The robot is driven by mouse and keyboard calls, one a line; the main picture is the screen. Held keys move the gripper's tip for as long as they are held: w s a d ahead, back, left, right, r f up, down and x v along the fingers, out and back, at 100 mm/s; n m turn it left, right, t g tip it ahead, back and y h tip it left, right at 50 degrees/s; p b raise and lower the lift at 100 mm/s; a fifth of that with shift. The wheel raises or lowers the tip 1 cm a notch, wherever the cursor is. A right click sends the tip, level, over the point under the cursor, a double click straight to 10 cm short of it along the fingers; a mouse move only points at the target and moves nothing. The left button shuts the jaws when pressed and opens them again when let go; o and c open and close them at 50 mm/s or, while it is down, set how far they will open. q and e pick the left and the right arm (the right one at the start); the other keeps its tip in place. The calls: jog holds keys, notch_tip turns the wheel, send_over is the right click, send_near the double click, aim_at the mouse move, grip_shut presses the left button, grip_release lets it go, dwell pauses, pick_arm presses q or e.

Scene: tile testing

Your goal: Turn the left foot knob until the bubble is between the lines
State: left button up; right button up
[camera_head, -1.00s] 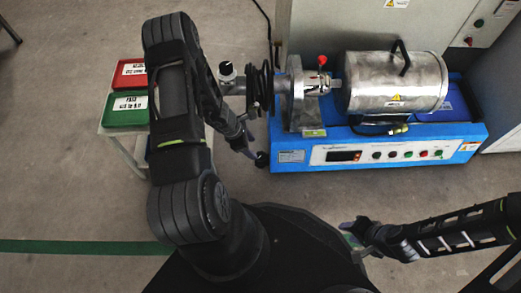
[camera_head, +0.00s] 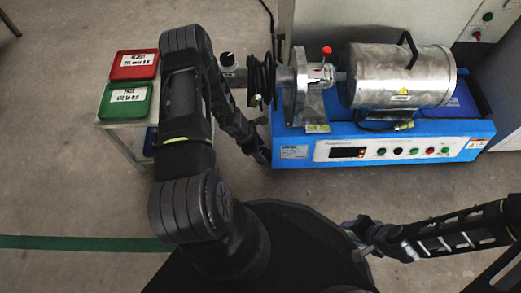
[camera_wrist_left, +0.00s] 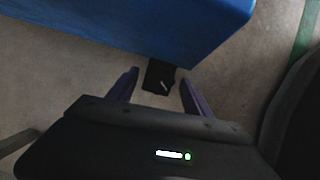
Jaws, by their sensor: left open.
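The blue base (camera_head: 291,133) of the machine stands at the centre right in the head view; its lower edge also shows in the left wrist view (camera_wrist_left: 140,25). A black foot knob (camera_wrist_left: 158,76) with a white mark is under the base's corner in the left wrist view, between the two purple fingers. My left gripper (camera_wrist_left: 159,78) is open around or just short of it; contact cannot be told. In the head view my left gripper (camera_head: 262,157) is at the base's left front corner, with its fingers hard to make out. My right gripper (camera_head: 352,226) is low, apart from the machine. I cannot make out the bubble.
A metal cylinder (camera_head: 378,80) and a red-topped lever (camera_head: 327,55) sit on the base. A red tray (camera_head: 118,71) and a green tray (camera_head: 110,108) stand on a small table to the left. The floor in front of the machine is clear.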

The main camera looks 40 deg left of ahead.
pick_arm(q)
grip_shut()
dwell(0.6)
